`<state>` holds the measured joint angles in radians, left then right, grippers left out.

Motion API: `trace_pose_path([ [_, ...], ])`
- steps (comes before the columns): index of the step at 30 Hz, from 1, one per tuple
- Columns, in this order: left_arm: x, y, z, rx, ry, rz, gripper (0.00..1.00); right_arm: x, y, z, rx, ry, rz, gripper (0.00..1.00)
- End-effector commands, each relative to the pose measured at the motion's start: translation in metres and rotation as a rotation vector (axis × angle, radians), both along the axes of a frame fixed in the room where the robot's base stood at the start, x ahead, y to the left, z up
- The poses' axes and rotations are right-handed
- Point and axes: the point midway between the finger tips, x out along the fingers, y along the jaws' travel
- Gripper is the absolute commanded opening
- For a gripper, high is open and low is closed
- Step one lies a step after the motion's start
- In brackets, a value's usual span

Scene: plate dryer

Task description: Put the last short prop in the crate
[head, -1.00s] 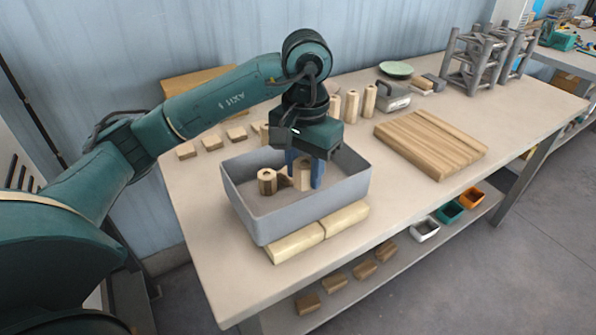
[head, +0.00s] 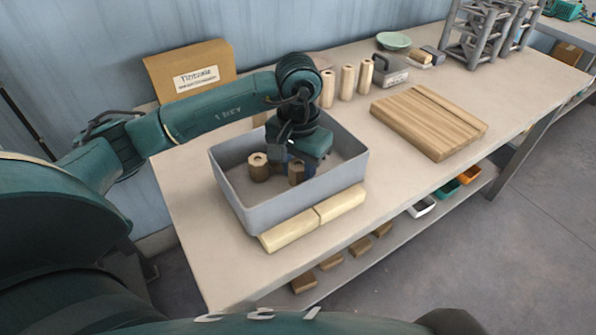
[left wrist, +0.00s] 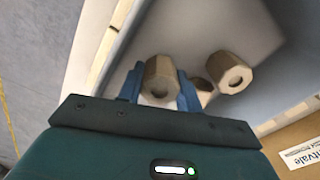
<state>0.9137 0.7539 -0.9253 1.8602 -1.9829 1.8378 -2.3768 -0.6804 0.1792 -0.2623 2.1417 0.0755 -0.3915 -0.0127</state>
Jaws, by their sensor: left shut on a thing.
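The grey crate (head: 335,187) stands on the table. My left gripper (head: 297,172) reaches down inside it, its blue fingers shut on a short wooden prop (head: 296,173). The left wrist view shows this hexagonal prop (left wrist: 158,76) upright between the fingers. I cannot tell whether it touches the crate floor. Another short prop (head: 259,168) stands in the crate to its left; it also shows in the left wrist view (left wrist: 230,72). A smaller wooden piece (left wrist: 203,87) lies between the two, partly hidden. My right gripper is not in view.
A slatted wooden board (head: 430,122) lies to the right, a green plate (head: 393,41) farther back. A cardboard box (head: 190,70) stands behind my arm. The front right tabletop is clear.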

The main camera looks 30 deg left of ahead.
Motion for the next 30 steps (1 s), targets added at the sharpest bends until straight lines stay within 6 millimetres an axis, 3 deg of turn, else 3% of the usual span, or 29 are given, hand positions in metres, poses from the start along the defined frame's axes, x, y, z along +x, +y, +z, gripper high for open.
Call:
trace_pose_path([
  [3, -0.001, 0.000, -0.014, -0.001, 0.001, -0.002, 0.10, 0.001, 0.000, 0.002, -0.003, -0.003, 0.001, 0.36],
  [14, 0.000, 0.000, -0.021, 0.000, -0.002, -0.001, 0.10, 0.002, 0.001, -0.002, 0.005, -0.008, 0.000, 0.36],
  [15, 0.000, 0.000, -0.019, 0.000, -0.001, -0.001, 0.37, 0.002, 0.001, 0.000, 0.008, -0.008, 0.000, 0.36],
  [22, 0.000, 0.000, -0.018, 0.000, 0.000, -0.001, 0.56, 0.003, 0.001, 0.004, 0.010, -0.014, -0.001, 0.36],
  [30, 0.000, 0.000, -0.017, 0.000, 0.000, -0.001, 0.57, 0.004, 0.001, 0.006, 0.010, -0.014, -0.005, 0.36],
])
